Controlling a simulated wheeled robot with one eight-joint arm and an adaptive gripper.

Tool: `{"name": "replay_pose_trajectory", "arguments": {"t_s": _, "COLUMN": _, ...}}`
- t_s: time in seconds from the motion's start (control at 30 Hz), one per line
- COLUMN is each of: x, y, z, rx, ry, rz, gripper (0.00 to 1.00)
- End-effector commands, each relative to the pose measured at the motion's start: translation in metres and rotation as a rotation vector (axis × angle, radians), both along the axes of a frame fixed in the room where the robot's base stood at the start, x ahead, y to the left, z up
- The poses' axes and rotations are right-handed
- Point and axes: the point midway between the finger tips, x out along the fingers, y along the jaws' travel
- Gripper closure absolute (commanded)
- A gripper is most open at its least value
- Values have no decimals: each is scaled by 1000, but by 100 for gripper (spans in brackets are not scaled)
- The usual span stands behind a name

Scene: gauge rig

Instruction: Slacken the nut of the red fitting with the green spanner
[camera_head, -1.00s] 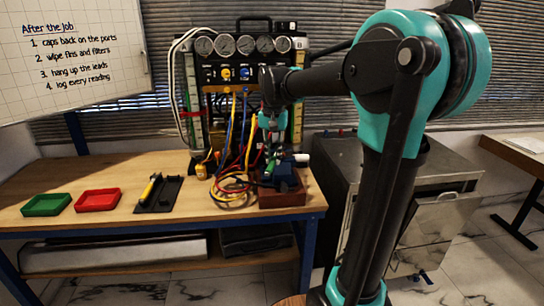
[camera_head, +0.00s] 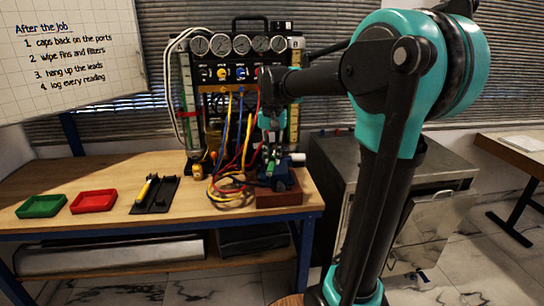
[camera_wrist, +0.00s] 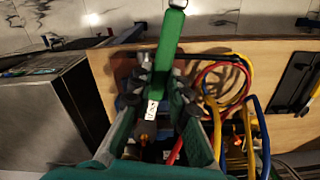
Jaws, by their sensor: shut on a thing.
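My gripper (camera_head: 271,120) hangs at the right end of the bench, just above the blue vise (camera_head: 279,172). In the wrist view my gripper (camera_wrist: 161,84) is shut on the green spanner (camera_wrist: 171,42). The spanner runs from the top of the picture down between the fingers, with a white tag with print (camera_wrist: 151,110) at its lower part. The vise shows only in part behind the fingers. I cannot make out the red fitting or its nut; the gripper and spanner cover much of that spot. Whether the spanner touches a nut cannot be told.
Red, yellow and blue hoses (camera_head: 230,186) loop beside the vise and rise to the gauge panel (camera_head: 240,72). A green tray (camera_head: 41,206), a red tray (camera_head: 93,201) and a black holder with a yellow-handled tool (camera_head: 155,195) lie left. A metal cabinet (camera_head: 335,165) stands right.

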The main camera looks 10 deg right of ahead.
Motion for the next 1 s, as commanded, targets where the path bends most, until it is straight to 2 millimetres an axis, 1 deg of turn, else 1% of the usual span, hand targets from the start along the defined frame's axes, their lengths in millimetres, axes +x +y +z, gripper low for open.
{"name": "replay_pose_trajectory", "arguments": {"t_s": 0.47, "x": -1, "y": -7, "z": 0, "rx": 1, "ry": 0, "rz": 64, "gripper": 100}}
{"name": "replay_pose_trajectory", "arguments": {"t_s": 1.0, "x": 1, "y": 1, "z": 0, "rx": 0, "ry": 0, "rz": -5, "gripper": 100}}
